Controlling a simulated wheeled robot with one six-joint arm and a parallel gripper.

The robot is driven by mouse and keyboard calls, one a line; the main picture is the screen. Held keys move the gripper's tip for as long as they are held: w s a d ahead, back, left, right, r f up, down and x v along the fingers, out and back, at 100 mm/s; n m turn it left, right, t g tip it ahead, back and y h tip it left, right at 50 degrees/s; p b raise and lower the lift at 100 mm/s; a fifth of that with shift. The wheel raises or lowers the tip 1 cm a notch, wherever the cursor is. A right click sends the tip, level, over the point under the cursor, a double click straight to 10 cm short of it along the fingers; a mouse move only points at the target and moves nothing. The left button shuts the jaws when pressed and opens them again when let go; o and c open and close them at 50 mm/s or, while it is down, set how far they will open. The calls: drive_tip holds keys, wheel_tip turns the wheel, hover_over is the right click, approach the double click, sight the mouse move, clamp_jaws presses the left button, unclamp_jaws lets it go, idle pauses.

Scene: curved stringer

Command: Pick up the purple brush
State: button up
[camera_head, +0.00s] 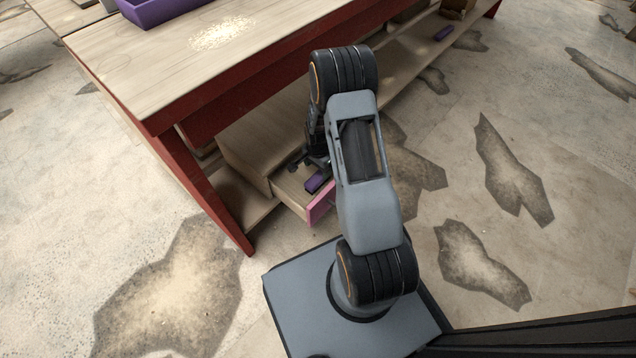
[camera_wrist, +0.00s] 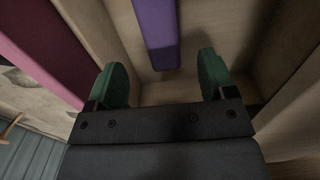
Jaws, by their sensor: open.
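The purple brush (camera_head: 314,181) lies in an open wooden drawer with a pink front (camera_head: 321,207) under the workbench. In the wrist view it is a long purple bar (camera_wrist: 157,35), its near end in line with the gap between my fingertips. My gripper (camera_wrist: 162,78) is open, with its two green finger pads apart and nothing held between them. In the head view my gripper (camera_head: 316,160) is at the drawer, partly hidden by my arm. I cannot tell how far the fingertips are above the brush.
The drawer's walls stand close around my fingers. The red-framed workbench (camera_head: 210,55) overhangs the drawer, with a purple tray (camera_head: 165,8) on top. Another small purple object (camera_head: 443,33) lies on the lower shelf at the far right. Open stained floor (camera_head: 510,180) is at the right.

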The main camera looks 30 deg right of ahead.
sight(318, 176)
drive_tip(key=shift+f+b, duration=1.75)
drive_tip(key=shift+f, duration=1.6)
drive_tip(key=shift+c, duration=0.2)
drive_tip(key=c, duration=1)
wheel_tip(318, 176, up, 10)
drive_tip(key=p, duration=0.4)
drive_tip(key=shift+p, duration=0.4)
drive_tip(key=o, duration=0.4)
drive_tip(key=shift+c, duration=1.4)
drive_tip(key=shift+r, duration=0.15)
